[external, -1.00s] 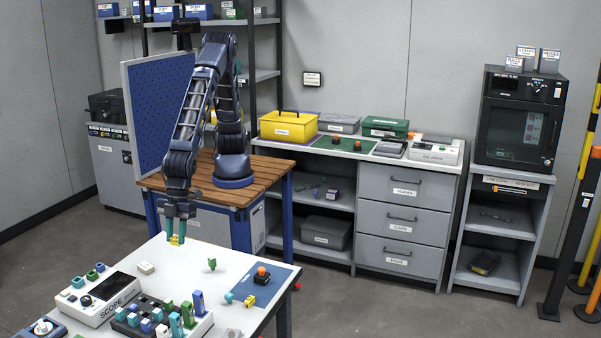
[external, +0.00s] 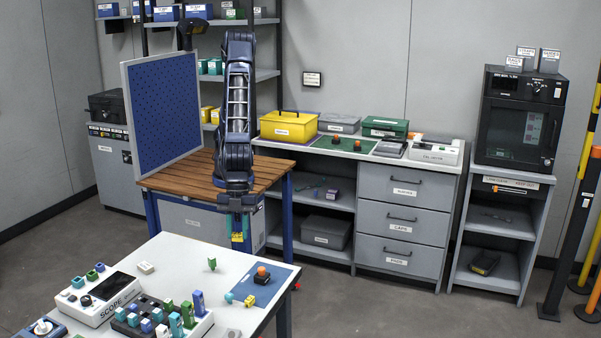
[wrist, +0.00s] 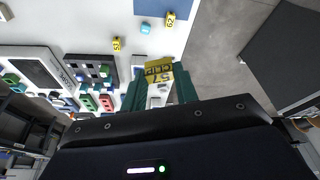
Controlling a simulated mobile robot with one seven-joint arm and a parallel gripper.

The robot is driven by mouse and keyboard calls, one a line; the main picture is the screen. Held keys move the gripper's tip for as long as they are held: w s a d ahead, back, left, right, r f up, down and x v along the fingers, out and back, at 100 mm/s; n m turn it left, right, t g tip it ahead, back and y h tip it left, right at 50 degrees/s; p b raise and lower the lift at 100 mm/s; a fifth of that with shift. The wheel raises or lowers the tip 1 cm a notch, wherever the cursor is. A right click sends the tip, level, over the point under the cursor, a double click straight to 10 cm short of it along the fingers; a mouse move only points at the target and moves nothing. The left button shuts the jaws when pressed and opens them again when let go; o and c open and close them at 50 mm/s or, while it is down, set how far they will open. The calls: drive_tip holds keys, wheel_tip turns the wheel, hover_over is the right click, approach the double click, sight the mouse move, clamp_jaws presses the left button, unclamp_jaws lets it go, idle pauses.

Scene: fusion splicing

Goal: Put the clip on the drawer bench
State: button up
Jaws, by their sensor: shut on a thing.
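The clip (wrist: 158,72) is a small yellow block with black lettering. In the wrist view it sits between the two green fingertips of my gripper (wrist: 159,90). In the external view my gripper (external: 238,232) points down, shut on the yellow clip (external: 237,238), beyond the far edge of the white table and in front of the wooden bench. The drawer bench (external: 372,187) is the grey unit along the back wall, right of my arm. It has labelled drawers on the right and open shelves on the left.
A yellow case (external: 288,128), a grey case (external: 338,125), a green case (external: 385,127) and instruments stand on the drawer bench. A green mat (external: 318,142) has some bare room. The wooden bench (external: 165,180) carries a blue pegboard (external: 163,110). A white table (external: 185,262) holds several small parts.

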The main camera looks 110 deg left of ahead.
drive_tip(key=w+a+r+n+t+y, duration=0.15)
drive_tip(key=w+a+n, duration=0.55)
drive_tip(key=w+a, duration=2.5)
drive_tip(key=w+a+r+n+y, duration=0.1)
drive_tip(key=w+a+n, duration=0.15)
drive_tip(key=a, duration=1.15)
drive_tip(key=w+a+n, duration=0.2)
drive_tip(key=w+a, duration=0.2)
drive_tip(key=a, duration=1)
drive_tip(key=w+a+r+n+y, duration=0.1)
drive_tip(key=w+a+n, duration=0.2)
drive_tip(key=a, duration=1.1)
drive_tip(key=s+a+n, duration=0.3)
drive_tip(key=a, duration=1.8)
wheel_tip(320, 180, up, 3)
drive_tip(key=n+g+y, duration=0.1)
drive_tip(key=n+y, duration=0.2)
drive_tip(key=n, duration=0.7)
hover_over(361, 140)
drive_tip(key=d, duration=0.1)
wheel_tip(361, 140, down, 20)
drive_tip(key=shift+s+r, duration=0.1)
